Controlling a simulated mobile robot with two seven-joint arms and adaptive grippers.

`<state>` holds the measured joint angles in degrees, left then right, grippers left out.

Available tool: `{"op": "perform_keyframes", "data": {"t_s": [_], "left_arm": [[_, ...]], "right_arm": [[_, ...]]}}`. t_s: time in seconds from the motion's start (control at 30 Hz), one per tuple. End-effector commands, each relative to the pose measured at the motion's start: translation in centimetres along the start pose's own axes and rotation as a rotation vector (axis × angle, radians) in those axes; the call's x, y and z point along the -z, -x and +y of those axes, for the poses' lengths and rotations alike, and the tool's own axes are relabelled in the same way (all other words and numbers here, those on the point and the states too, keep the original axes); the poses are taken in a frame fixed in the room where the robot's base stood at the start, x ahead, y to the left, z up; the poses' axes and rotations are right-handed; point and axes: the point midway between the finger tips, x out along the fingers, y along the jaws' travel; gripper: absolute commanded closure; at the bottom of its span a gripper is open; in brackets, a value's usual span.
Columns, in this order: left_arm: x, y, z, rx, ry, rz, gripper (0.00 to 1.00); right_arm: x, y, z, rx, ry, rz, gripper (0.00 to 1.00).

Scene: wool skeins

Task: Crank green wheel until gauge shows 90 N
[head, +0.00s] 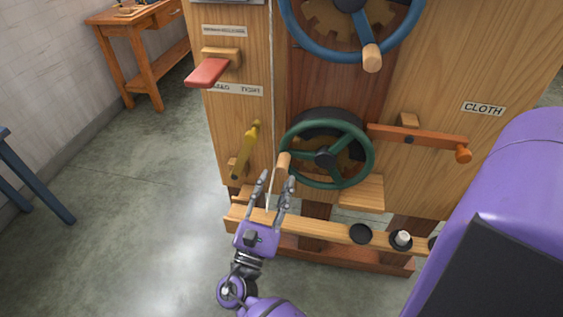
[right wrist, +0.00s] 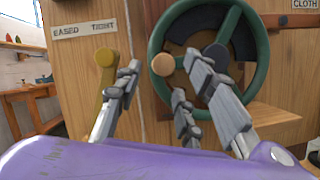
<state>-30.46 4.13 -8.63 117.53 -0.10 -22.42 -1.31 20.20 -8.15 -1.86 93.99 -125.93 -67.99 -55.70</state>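The green wheel (head: 368,148) stands upright on the wooden panel, with a dark hub and a wooden crank handle (head: 283,166) at its left rim. In the right wrist view the green wheel (right wrist: 262,70) is at upper right, its round wooden handle end (right wrist: 163,64) facing me. My right gripper (head: 278,181) is open and empty, just below the handle in the head view. In the wrist view the handle end shows between its spread fingers (right wrist: 165,85); I cannot tell whether any finger touches it. My left gripper is not in view. No gauge face shows.
A blue wheel (head: 291,38) with a wooden handle sits above. A red lever (head: 208,72) and a yellow lever (head: 245,150) are to the left, an orange bar (head: 420,137) to the right. A wooden ledge (head: 310,228) with dark round discs runs below. Open floor lies left.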

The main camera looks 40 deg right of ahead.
Motion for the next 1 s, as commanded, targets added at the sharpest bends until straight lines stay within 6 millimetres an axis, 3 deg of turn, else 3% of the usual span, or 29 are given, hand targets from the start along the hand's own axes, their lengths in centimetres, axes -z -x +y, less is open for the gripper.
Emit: {"op": "perform_keyframes", "data": {"t_s": [0.1,0.3,0.67,1.0], "left_arm": [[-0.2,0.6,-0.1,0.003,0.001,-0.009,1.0],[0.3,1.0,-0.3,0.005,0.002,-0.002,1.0],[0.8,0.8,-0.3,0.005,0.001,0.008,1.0],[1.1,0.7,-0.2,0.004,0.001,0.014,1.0]], "right_arm": [[-0.2,-2.3,0.1,0.0,-0.003,-0.003,0.64],[-0.1,-4.8,0.1,-0.001,-0.004,0.0,0.64],[0.1,-5.6,0.0,-0.001,-0.003,0.003,0.64],[0.1,-5.6,0.1,-0.003,-0.006,0.003,1.0]]}}
